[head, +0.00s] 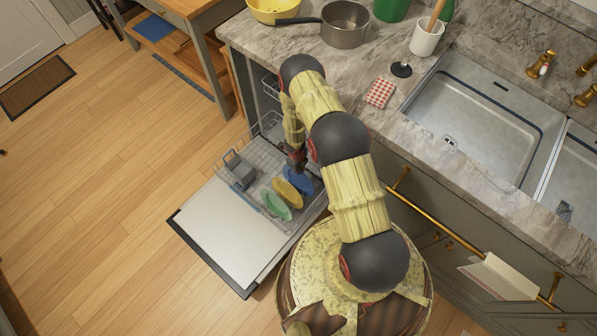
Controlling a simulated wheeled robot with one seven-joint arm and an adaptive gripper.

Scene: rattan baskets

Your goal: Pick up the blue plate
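The blue plate (299,181) stands on edge in the lower rack (272,127) of the open dishwasher, at the right end of a row of plates. A yellow plate (286,193) and a green plate (275,205) stand beside it to the lower left. My gripper (297,166) points down at the upper edge of the blue plate, very close to it. My arm and the gripper's dark body hide part of this area. I cannot tell whether the fingers are open or touch the plate.
The dishwasher door (228,232) lies folded down. A grey cutlery basket (237,171) sits in the rack's left part. The marble counter (390,125) runs along the right, holding a saucepan (345,32), a red checked cloth (380,92) and a sink (485,115).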

